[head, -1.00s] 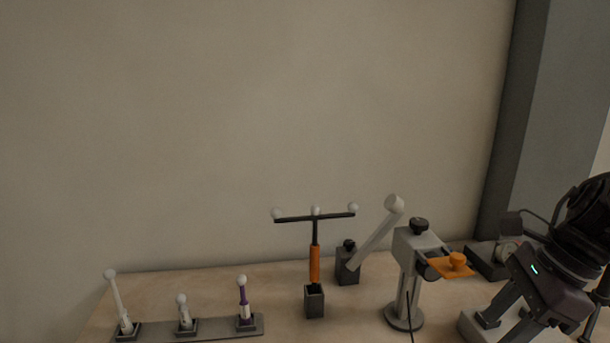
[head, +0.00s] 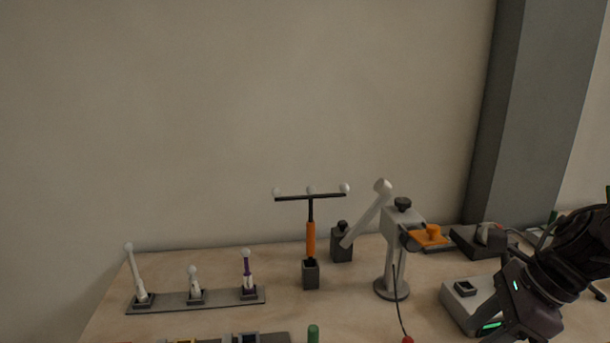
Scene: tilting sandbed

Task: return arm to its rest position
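My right arm comes in from the right edge in the head view. My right gripper (head: 498,333) points down and left near the grey-white box (head: 463,306) with a dark square socket. Its fingertips are at or past the bottom edge, so its opening and anything in it cannot be made out. My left gripper is not in view.
A grey stand (head: 390,255) with an orange plate (head: 427,236) is left of my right arm. An orange-handled T-shaped tool (head: 311,240) stands in a dark holder. A grey rack (head: 180,302) holds several white-tipped tools. A grey pillar (head: 530,110) rises behind.

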